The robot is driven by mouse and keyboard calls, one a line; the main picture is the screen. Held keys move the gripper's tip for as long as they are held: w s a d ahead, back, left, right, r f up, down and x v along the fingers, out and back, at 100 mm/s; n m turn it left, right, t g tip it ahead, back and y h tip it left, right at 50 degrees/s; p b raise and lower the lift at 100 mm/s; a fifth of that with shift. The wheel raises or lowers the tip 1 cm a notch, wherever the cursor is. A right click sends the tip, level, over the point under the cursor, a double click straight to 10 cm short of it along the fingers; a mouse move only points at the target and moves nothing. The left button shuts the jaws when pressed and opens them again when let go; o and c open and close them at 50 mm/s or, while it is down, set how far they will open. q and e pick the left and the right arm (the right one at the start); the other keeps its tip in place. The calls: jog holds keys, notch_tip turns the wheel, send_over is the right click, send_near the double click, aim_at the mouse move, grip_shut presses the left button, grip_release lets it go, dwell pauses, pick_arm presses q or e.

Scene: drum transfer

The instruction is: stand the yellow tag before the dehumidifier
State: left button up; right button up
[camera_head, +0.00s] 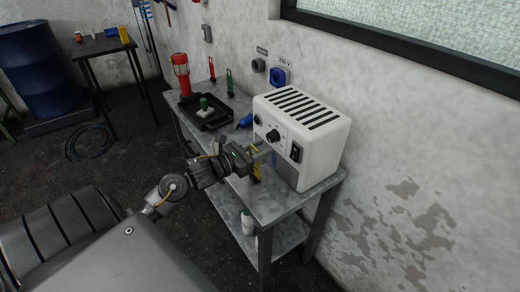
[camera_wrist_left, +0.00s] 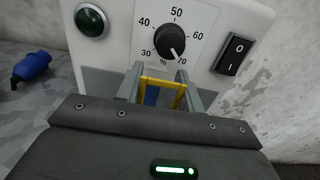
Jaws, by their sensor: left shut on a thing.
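The dehumidifier (camera_head: 312,118) is a white box with a slotted top at the near end of the grey workbench. Its front, with dial (camera_wrist_left: 170,40), green lamp and black switch, fills the upper left wrist view. My left gripper (camera_head: 258,154) is in front of that face, shut on the yellow tag (camera_wrist_left: 179,86). The tag shows between the two fingers in the left wrist view, and its yellow and dark lower part (camera_head: 257,172) shows below the gripper in the head view. I cannot tell whether its foot touches the bench top. My right gripper is not in view.
A blue connector (camera_head: 244,122) lies left of the dehumidifier. Further along the bench (camera_head: 277,206) are a black tray (camera_head: 207,122) holding a green-topped item, a red lantern (camera_head: 181,75) and red and green tags. A bottle (camera_head: 247,222) stands on the lower shelf.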

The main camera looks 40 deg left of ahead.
pick_arm(q)
jog(key=o, duration=1.2)
jog(key=b+v, duration=0.2)
jog(key=v, duration=1)
jog(key=shift+r, duration=0.1)
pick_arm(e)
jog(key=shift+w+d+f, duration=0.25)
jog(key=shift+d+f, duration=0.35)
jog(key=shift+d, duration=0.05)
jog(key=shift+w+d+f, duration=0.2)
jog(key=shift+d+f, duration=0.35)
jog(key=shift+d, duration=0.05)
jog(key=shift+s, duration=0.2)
